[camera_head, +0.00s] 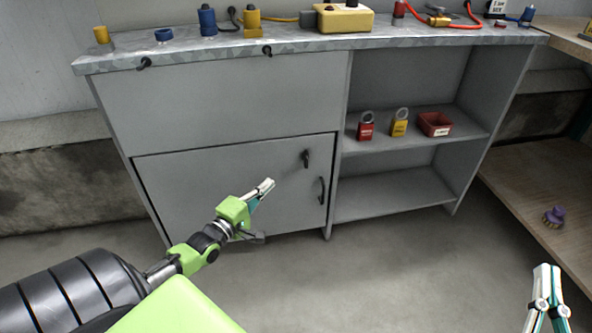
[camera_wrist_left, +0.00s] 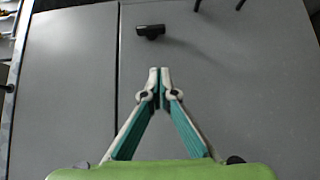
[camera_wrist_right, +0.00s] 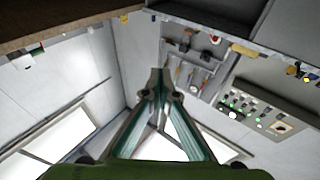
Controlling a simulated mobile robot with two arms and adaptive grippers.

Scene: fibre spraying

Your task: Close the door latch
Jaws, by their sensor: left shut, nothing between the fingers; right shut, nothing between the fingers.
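The grey cabinet door (camera_head: 235,190) appears shut in its frame. The black door latch (camera_head: 306,158) sits near the door's upper right corner. In the left wrist view the latch (camera_wrist_left: 150,31) lies crosswise, close to the seam and beyond my fingertips. A curved black handle (camera_head: 321,190) is below it. My left gripper (camera_head: 267,186) is shut and empty in front of the door, left of and lower than the latch. It also shows in the left wrist view (camera_wrist_left: 159,71), apart from the latch. My right gripper (camera_head: 547,267) is shut and empty at the lower right, far from the door.
Open shelves right of the door hold padlocks (camera_head: 366,127) and a red bin (camera_head: 434,124). A wooden shelf (camera_head: 525,180) stands at the right.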

